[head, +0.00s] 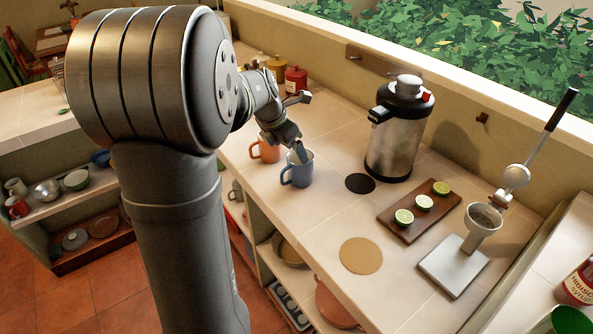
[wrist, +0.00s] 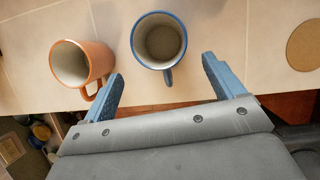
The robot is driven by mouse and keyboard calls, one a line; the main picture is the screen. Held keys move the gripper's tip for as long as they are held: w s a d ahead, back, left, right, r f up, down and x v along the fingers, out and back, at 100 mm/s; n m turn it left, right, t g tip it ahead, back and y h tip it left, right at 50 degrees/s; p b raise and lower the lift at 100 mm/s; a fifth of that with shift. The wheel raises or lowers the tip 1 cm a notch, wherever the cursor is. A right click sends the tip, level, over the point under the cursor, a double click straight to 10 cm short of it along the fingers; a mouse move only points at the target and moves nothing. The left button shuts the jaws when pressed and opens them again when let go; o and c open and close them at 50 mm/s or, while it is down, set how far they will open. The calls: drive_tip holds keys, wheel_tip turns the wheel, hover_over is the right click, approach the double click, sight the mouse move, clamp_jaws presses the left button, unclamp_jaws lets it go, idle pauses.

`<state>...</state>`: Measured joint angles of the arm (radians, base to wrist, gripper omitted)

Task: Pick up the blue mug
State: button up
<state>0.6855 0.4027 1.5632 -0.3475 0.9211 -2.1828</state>
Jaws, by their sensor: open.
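The blue mug (head: 298,172) stands upright on the tiled counter, to the right of an orange mug (head: 265,151). In the wrist view the blue mug (wrist: 159,41) looks empty, and its handle points toward my gripper (wrist: 162,73). My gripper is open, with its two blue fingers spread to either side of the handle in that view and the mug's body beyond the tips. In the head view my gripper (head: 299,151) is over the blue mug's rim, and the arm hides part of it. I cannot tell whether it touches the mug.
The orange mug (wrist: 82,63) is close beside the left finger. A steel urn (head: 392,135) stands behind and right of the blue mug. A dark round coaster (head: 360,183), a board with lime halves (head: 432,225) and a cork mat (head: 361,256) lie further right. The counter's front edge is near.

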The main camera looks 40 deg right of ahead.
sight(300, 166)
drive_tip(key=x, duration=1)
drive_tip(key=shift+d+f, duration=0.1)
drive_tip(key=shift+f, duration=0.15)
drive_tip(key=shift+c, duration=0.5)
drive_tip(key=c, duration=1.2)
drive_tip(key=shift+o, duration=0.2)
drive_tip(key=shift+r, duration=0.2)
